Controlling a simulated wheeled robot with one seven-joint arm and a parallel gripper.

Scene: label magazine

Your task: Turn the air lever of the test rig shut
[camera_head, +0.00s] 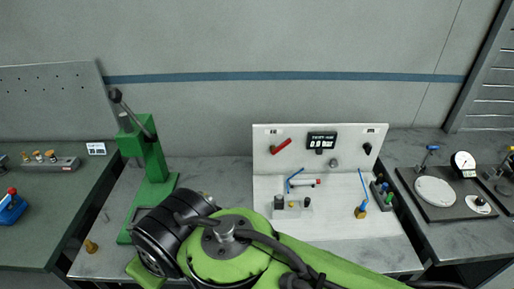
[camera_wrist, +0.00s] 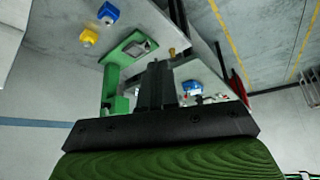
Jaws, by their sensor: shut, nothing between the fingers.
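The test rig (camera_head: 350,222) is a white base with an upright white back panel, right of centre in the head view. Its red lever (camera_head: 281,146) is on the left of the panel, slanting up to the right. A small dark display (camera_head: 322,141) beside it shows a bar reading, which looks like 0.0. My gripper (camera_wrist: 157,82) shows in the wrist view as dark fingers held together, with nothing between them. It is apart from the lever. In the head view my arm hides the front of the bench, and I cannot make out the fingertips.
A green lever press (camera_head: 152,160) stands left of the rig. On the rig are blue tubes (camera_head: 295,180), a dark knob (camera_head: 367,148) and small fittings. A dial gauge (camera_head: 463,163) stands on the right bench. The bench between press and rig looks mostly clear.

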